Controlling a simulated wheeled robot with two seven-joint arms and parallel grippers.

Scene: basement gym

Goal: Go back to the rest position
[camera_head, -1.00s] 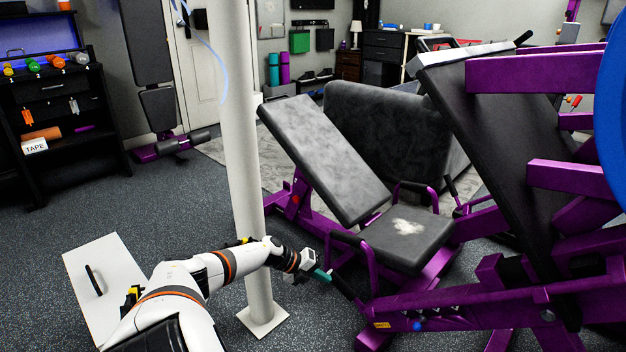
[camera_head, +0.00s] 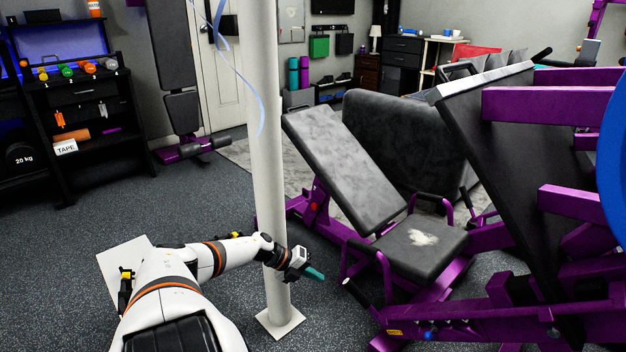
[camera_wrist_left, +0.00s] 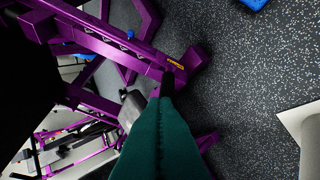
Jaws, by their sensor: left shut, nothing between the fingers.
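My left gripper (camera_head: 315,274) has teal fingers and is shut with nothing in it. In the head view it is in the air just right of the white pole (camera_head: 268,180), left of the purple leg machine's padded seat (camera_head: 410,249). It appears apart from the machine. In the left wrist view the teal fingers (camera_wrist_left: 160,140) lie together, with the machine's purple frame (camera_wrist_left: 120,45) and the speckled floor beyond them. My right gripper is not in view.
A reclined bench back (camera_head: 345,165) and a large angled black pad (camera_head: 500,150) belong to purple machines at the right. A black shelf (camera_head: 88,120) with dumbbells stands at the left. Open floor (camera_head: 90,225) lies between shelf and pole.

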